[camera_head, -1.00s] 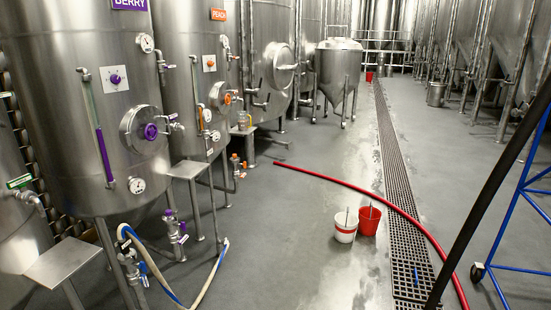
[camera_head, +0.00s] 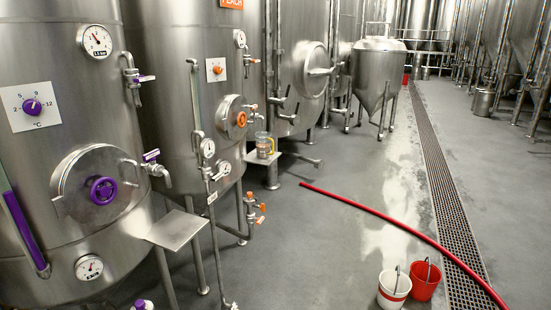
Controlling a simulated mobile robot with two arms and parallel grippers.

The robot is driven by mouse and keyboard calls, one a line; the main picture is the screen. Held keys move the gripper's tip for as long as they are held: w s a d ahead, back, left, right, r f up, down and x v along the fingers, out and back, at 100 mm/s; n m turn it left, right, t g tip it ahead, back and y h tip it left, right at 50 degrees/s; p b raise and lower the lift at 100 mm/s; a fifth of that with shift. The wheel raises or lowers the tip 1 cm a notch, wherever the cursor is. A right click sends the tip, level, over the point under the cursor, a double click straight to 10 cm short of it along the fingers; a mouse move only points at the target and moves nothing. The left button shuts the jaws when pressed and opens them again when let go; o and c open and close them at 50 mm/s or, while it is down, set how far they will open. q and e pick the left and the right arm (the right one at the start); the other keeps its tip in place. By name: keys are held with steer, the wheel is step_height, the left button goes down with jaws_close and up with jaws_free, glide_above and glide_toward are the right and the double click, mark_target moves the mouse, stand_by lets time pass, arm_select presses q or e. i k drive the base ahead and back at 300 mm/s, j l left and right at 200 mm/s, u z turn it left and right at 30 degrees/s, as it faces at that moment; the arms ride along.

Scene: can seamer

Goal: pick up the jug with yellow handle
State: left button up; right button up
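A clear jug with a yellow handle (camera_head: 264,145) stands upright on a small metal shelf (camera_head: 288,160) beside the tank with orange fittings. It shows small, near the middle of the head view, with its handle on the right side. Neither of my grippers shows in the view.
A tank with purple fittings (camera_head: 100,185) fills the left, with an empty metal shelf (camera_head: 176,230) in front. A red hose (camera_head: 395,220) lies across the floor. A white bucket (camera_head: 393,290) and a red bucket (camera_head: 426,280) stand near a floor drain (camera_head: 450,215).

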mark_target(263, 139)
steer(key=i, duration=1.8)
steer(key=l+z, duration=0.05)
steer(key=l, duration=0.1)
